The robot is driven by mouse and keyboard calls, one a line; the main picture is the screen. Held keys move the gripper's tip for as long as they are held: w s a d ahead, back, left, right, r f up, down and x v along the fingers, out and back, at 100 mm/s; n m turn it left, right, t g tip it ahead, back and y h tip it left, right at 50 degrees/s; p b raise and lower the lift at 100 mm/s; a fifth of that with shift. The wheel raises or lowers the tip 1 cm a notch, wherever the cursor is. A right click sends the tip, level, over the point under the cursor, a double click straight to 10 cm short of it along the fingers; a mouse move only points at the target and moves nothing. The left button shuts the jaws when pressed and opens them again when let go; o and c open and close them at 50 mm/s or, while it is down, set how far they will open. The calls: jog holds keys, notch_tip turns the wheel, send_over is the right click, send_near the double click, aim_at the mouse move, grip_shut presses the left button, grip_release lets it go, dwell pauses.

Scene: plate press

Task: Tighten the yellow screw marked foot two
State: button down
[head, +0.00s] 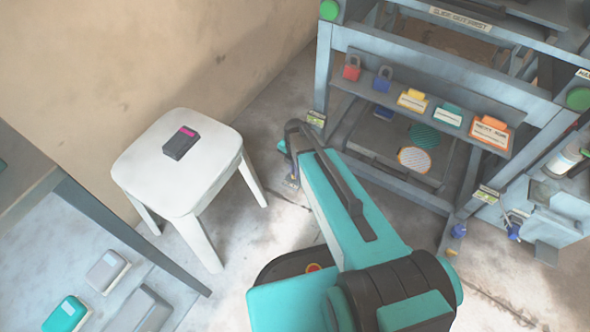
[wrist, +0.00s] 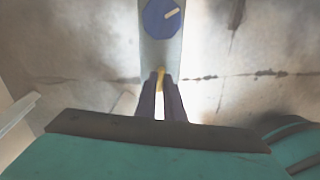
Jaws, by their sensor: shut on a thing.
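In the wrist view, a small yellow screw (wrist: 161,73) shows on a pale grey leg (wrist: 161,52), below a blue knob (wrist: 161,18) with a white mark. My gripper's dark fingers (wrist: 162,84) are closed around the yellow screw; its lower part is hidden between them. In the head view, my arm reaches to the left front leg of the press frame (head: 322,70), and my gripper is mostly hidden behind it. A small tag (head: 316,118) on that leg is too small to read. The right front leg has another blue knob (head: 459,230) and a yellow piece (head: 452,252) below it.
A shelf (head: 405,101) on the frame holds a red padlock (head: 352,71), a blue padlock (head: 382,82) and several coloured tags. A white stool (head: 165,190) with a dark box (head: 180,146) stands left of my arm. Concrete floor lies open between stool and frame.

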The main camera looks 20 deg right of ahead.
jog(key=m+p, duration=0.4)
jog(key=m, duration=0.1)
jog(key=shift+w+r, duration=0.1)
jog(key=shift+r, duration=0.05)
jog(key=m+p, duration=0.3)
jog(key=m, duration=0.2)
jog(key=m+p, duration=0.2)
jog(key=m, duration=0.1)
jog(key=shift+m, duration=0.3)
jog(key=shift+m+p, duration=0.45)
jog(key=shift+m, duration=1.05)
jog(key=c, duration=1.9)
grip_release()
jog(key=shift+o, duration=0.2)
notch_tip(320, 180, up, 14)
jog(key=p, duration=0.2)
jog(key=shift+f, duration=0.25)
